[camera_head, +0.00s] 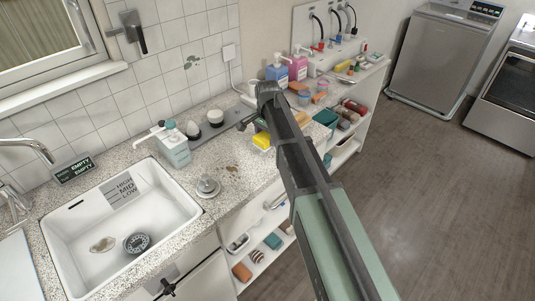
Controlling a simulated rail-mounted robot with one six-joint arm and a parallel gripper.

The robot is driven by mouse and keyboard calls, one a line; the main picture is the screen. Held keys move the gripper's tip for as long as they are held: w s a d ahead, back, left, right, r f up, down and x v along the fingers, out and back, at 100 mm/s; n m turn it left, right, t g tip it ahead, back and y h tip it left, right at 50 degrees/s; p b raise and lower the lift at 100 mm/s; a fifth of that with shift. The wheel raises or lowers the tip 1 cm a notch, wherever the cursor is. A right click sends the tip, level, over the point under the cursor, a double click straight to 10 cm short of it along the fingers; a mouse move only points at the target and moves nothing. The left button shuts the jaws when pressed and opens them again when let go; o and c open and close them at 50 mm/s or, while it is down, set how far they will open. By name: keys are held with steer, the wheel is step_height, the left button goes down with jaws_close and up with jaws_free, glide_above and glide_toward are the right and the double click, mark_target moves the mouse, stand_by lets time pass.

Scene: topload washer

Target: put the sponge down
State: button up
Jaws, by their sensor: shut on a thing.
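A yellow sponge (262,140) shows just left of my dark arm, low over the speckled countertop (225,160). My gripper (258,126) is at the far end of the arm and is shut on the sponge. The arm hides most of the jaws and part of the sponge. I cannot tell whether the sponge touches the counter.
A metal stopper (208,186) lies on the counter. Blue (278,70) and pink (299,66) pump bottles stand behind the arm. Shelves below hold several items.

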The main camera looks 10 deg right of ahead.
step_height(320, 180, down, 5)
steer(key=b, duration=0.4)
steer(key=shift+r, duration=0.55)
steer(key=shift+f, duration=0.25)
steer(key=o, duration=0.9)
steer(key=shift+c, duration=0.2)
steer(key=shift+r, duration=0.1)
step_height(320, 180, up, 13)
steer(key=p, duration=1.2)
steer(key=shift+f, duration=0.2)
steer(key=s+f+n, duration=0.1)
steer(key=s+n, duration=1)
steer(key=s, duration=1.5)
steer(key=shift+s+b, duration=0.15)
steer(key=shift+b, duration=0.2)
